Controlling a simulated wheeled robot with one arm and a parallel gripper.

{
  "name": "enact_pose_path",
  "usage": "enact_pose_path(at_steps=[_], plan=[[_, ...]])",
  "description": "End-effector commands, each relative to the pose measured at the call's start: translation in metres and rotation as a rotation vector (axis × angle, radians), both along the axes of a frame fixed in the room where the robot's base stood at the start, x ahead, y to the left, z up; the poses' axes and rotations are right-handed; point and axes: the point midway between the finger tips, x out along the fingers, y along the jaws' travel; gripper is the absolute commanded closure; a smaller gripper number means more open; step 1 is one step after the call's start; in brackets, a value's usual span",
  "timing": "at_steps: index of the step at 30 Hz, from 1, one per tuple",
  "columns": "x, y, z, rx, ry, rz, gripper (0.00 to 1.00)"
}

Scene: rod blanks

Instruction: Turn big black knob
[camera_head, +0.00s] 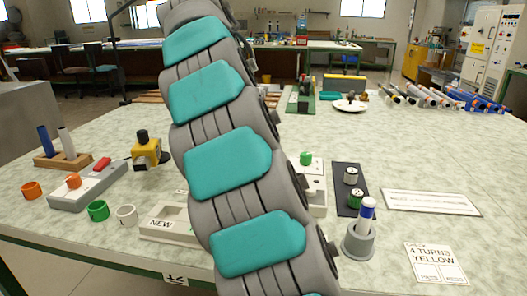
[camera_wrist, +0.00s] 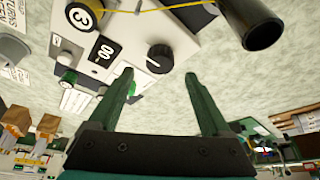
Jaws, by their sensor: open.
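The big black knob (camera_wrist: 160,58) with a white pointer mark sits on a pale grey panel box (camera_wrist: 140,25) in the wrist view. My gripper (camera_wrist: 159,78) is open. Its two dark green fingers point toward the panel, one tip on each side of the knob as seen in the picture. Nothing is between the fingers, and I cannot tell how far they are from the knob. In the head view my arm covers much of the middle; a pale box with a green knob (camera_head: 306,158) shows beside it, and I cannot see the big black knob on it there.
A dark open cylinder (camera_wrist: 265,28) stands close by. A yellow block with a black top (camera_head: 147,152), a grey cup with a rod (camera_head: 358,242) and a sign (camera_head: 436,262) are on the table.

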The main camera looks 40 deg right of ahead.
Motion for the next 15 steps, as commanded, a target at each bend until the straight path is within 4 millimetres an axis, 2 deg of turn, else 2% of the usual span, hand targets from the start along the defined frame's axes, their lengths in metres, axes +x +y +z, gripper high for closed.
enact_pose_path(at_steps=[1,4,15], plan=[[-0.001,-0.004,-0.012,-0.002,0.002,-0.004,0.18],[-0.003,-0.01,-0.032,0.001,0.004,-0.004,0.18],[-0.005,-0.019,-0.049,0.003,0.005,0.0,0.18]])
